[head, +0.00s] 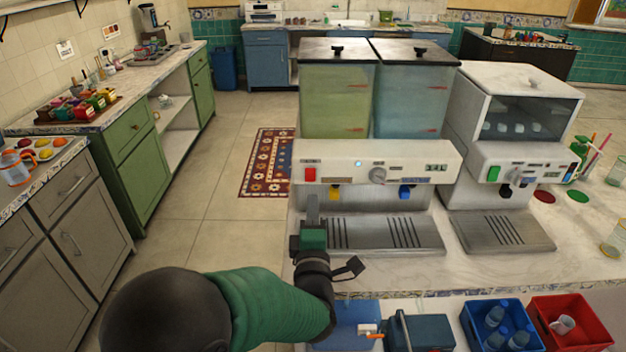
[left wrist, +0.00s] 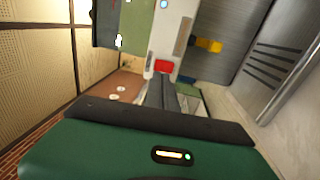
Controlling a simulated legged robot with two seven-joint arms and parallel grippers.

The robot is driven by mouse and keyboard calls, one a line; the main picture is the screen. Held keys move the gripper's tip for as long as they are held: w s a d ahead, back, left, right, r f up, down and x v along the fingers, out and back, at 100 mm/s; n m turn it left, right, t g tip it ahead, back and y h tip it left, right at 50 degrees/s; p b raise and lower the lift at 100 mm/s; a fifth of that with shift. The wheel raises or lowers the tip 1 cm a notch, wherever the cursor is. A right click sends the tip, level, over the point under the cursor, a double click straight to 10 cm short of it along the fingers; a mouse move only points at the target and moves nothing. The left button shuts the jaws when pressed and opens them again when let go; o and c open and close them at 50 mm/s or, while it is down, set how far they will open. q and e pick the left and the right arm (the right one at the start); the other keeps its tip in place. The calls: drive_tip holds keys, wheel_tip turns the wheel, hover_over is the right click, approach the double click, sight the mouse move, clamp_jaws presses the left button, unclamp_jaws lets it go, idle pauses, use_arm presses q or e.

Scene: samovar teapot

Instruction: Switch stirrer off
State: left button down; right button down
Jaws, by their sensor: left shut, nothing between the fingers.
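The dispenser (head: 440,150) has two clear tanks, one with greenish-yellow liquid (head: 335,98) and one with blue liquid (head: 408,98). A red switch (head: 309,174) is at the left end of its white front panel; it also shows in the left wrist view (left wrist: 164,67). A small blue light (head: 359,164) glows on the panel, with a round knob (head: 377,175) to its right. My left gripper (head: 312,197) is shut and empty, pointing up just below the red switch. In the left wrist view its fingertips (left wrist: 162,80) lie close to the switch; I cannot tell whether they touch.
A metal drip tray (head: 385,234) lies right of my left gripper. A second white machine (head: 515,130) stands to the right. Blue (head: 470,330) and red (head: 590,310) crates sit at the near side. The floor left of the counter is open.

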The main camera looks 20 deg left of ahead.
sight(313, 172)
use_arm(q)
drive_tip(key=x, duration=0.6)
drive_tip(key=shift+w+a+r+p, duration=0.1)
drive_tip(key=shift+w+p, duration=0.3)
drive_tip(key=shift+w+a, duration=0.15)
drive_tip(key=shift+w, duration=0.45)
